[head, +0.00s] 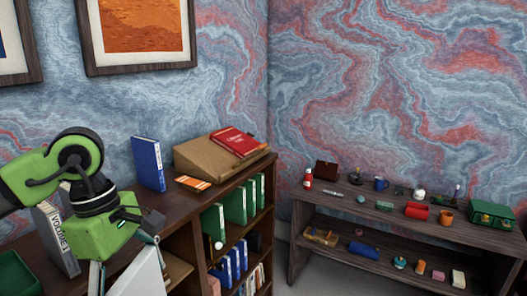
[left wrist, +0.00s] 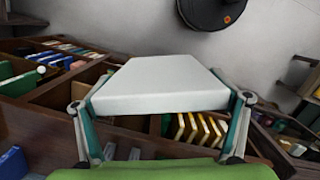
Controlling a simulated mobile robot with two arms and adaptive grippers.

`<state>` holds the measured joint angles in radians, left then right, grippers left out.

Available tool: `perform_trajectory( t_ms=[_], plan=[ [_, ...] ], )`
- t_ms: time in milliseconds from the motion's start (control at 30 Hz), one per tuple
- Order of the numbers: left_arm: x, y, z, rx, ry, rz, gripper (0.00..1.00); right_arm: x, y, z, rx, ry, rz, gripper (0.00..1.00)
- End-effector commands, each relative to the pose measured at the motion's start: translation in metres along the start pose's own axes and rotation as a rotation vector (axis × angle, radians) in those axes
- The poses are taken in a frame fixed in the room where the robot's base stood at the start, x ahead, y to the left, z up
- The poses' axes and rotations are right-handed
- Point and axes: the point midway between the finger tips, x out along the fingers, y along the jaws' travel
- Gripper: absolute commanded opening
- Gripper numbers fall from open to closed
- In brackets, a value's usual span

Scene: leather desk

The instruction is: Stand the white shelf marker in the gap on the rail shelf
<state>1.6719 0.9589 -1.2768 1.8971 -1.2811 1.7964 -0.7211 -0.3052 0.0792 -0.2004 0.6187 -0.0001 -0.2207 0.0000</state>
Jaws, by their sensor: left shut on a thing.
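The white shelf marker (left wrist: 160,80) is a thick, plain white slab. My left gripper (left wrist: 163,112) is shut on it, one finger at each side edge. In the head view my left gripper (head: 124,250) is at the lower left, with the white marker (head: 139,276) below it, tilted and cut off by the frame's bottom edge. The marker is in front of the wooden bookcase (head: 192,205), whose compartments hold green and blue books. I cannot tell which part is the rail shelf, and its gap is not clearly seen. My right gripper is not in view.
A low side shelf (head: 375,213) at right holds many small objects.

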Motion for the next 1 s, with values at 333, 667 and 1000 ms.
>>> perform_trajectory(
  t_ms=[333, 667, 1000],
  plan=[
    [0.074, -0.024, 0.006, 0.673, -0.001, -0.106, 0.64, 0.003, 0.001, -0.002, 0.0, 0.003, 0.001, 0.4],
    [0.13, -0.053, 0.013, 1.249, 0.0, -0.189, 0.64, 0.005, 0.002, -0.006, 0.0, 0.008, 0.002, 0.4],
    [0.144, -0.062, 0.016, 1.404, -0.002, -0.21, 0.64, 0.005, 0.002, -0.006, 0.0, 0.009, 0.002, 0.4]
  ],
)
